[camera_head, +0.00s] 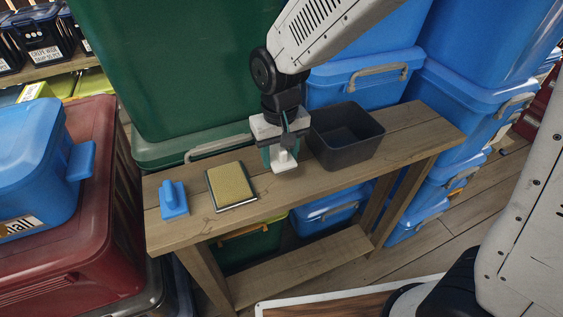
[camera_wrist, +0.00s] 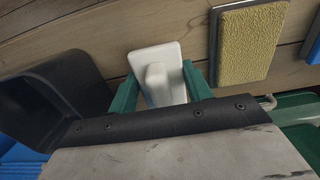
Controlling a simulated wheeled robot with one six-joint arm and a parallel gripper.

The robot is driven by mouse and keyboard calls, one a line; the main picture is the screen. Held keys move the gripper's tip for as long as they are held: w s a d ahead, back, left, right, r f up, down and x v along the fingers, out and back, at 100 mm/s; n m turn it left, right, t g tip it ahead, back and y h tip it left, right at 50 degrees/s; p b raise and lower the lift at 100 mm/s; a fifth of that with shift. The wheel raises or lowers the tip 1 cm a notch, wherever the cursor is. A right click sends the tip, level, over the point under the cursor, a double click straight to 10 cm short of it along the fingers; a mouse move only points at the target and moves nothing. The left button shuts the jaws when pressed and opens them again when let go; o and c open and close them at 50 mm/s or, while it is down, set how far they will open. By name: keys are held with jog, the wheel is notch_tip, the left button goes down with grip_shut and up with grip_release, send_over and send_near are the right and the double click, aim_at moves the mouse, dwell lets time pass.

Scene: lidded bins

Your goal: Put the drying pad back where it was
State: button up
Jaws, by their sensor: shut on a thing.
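My gripper (camera_head: 281,150) points down over the wooden bench, between the dark bin and the yellow pad. Its green fingers show in the wrist view (camera_wrist: 160,80), shut on the raised grip of a white pad (camera_wrist: 150,54). This white pad, which looks like the drying pad, also shows under the fingers in the head view (camera_head: 283,164). I cannot tell whether its underside touches the bench. A yellow, rough-faced pad in a grey tray (camera_head: 231,185) lies to the left. A blue pad with a raised handle (camera_head: 173,200) stands further left.
An open dark grey bin (camera_head: 345,139) stands on the wooden bench (camera_head: 310,192) just right of my gripper. A green bin (camera_head: 180,65) and blue lidded bins (camera_head: 365,75) rise behind. The bench's front strip is clear.

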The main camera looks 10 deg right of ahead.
aim_at(281, 164)
jog(key=shift+w+d, duration=0.15)
jog(key=shift+w, duration=0.05)
jog(key=shift+f, duration=1.75)
jog(key=shift+f, duration=0.2)
jog(key=o, duration=1)
jog(key=shift+r, duration=0.15)
